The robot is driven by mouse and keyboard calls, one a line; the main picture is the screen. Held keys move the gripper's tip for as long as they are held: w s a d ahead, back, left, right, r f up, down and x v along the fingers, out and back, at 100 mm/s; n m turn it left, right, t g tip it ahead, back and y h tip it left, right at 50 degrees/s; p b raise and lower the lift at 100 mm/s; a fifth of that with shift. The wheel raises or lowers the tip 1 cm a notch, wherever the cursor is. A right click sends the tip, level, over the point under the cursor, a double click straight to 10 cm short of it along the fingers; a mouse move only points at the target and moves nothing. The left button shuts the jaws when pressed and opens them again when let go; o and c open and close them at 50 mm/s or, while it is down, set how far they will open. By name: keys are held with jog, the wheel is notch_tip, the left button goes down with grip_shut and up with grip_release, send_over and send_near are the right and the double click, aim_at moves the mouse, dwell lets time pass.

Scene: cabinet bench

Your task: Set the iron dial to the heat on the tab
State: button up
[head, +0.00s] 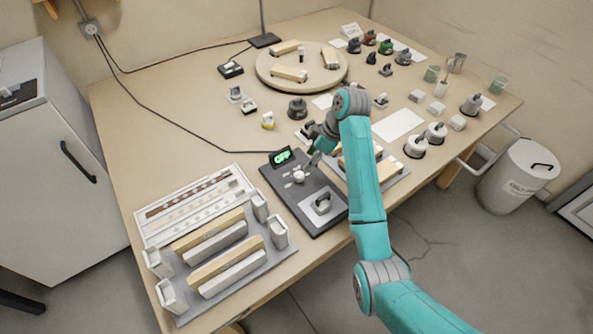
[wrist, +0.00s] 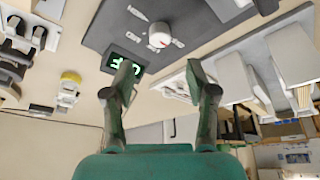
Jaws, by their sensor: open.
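The iron dial (head: 299,176) is a small white round knob on a dark grey panel (head: 284,190). It also shows in the wrist view (wrist: 159,36), with a red mark on its lower right side. Pale labels ring the dial, too small and blurred to read surely. A black tab (head: 282,157) with glowing green characters stands at the panel's back edge; in the wrist view the tab (wrist: 123,64) is upside down and partly covered by a finger. My gripper (wrist: 160,70) is open and empty, apart from the dial, with its fingers pointing toward the panel.
A rack with long bars (head: 219,250) stands to the left, and a tray with pale blocks (head: 386,178) to the right. A round turntable (head: 302,68) is at the back.

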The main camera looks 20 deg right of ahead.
aim_at(299, 174)
jog(key=x, duration=0.8)
jog(key=shift+a+f, duration=0.1)
jog(key=shift+f, duration=0.25)
grip_shut()
